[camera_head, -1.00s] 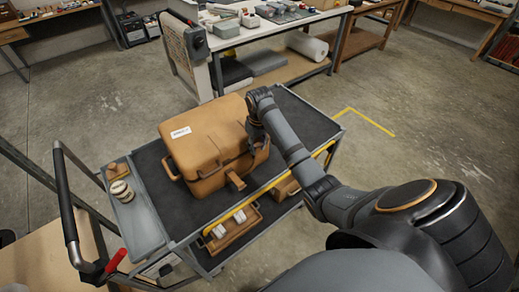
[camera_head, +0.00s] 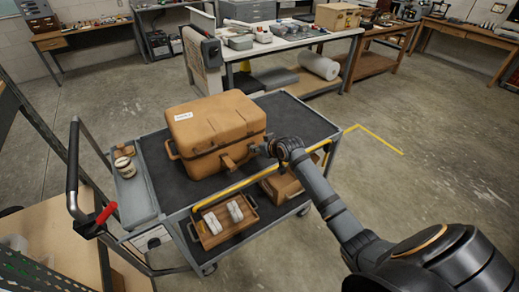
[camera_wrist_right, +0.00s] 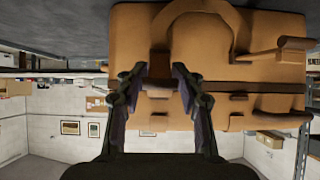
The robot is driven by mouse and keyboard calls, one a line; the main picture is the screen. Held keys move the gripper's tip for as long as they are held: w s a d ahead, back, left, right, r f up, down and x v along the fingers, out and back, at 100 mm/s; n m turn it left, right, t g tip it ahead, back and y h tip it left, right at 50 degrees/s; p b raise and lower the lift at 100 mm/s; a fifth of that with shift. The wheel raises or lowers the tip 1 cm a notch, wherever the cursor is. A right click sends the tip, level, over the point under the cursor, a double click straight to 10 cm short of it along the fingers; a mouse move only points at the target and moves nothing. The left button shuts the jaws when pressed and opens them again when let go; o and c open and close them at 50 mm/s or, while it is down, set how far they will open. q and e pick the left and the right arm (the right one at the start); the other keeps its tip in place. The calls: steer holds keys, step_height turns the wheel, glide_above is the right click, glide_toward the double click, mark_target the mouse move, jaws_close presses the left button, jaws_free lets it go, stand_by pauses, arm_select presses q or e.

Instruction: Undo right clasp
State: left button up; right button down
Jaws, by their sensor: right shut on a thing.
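A tan hard case (camera_head: 217,125) with a white label sits on the dark top of the cart, its lid down. A clasp (camera_head: 228,163) sticks out low on its front; it seems to show at right in the wrist view (camera_wrist_right: 280,47). My right gripper (camera_head: 266,149) is at the front right of the case. In the wrist view its two fingers (camera_wrist_right: 158,72) reach to the case front (camera_wrist_right: 255,72), shut on what looks like the right clasp, mostly hidden between them. My left gripper is out of view.
The cart (camera_head: 290,108) has a side shelf with a round tin (camera_head: 125,167) and a yellow front edge strip. A wooden tray (camera_head: 222,222) with white items is on the lower level. A white worktable (camera_head: 290,42) stands behind.

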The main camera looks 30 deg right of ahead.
steer(key=f+t+b, duration=0.1)
steer(key=b, duration=0.1)
steer(key=s+f+t+b, duration=0.1)
steer(key=t+b, duration=0.1)
steer(key=b, duration=0.1)
steer(key=f+t+b, duration=0.1)
steer(key=t+b, duration=0.1)
steer(key=b, duration=0.1)
steer(key=shift+s+f, duration=0.2)
steer(key=shift+f, duration=0.15)
steer(key=shift+t+b, duration=0.8)
steer(key=shift+b, duration=0.35)
steer(key=c, duration=0.9)
jaws_free()
steer(key=shift+o, duration=0.2)
steer(key=shift+s, duration=0.1)
steer(key=s, duration=1.1)
steer(key=shift+s+d+r, duration=0.4)
steer(key=shift+r, duration=0.05)
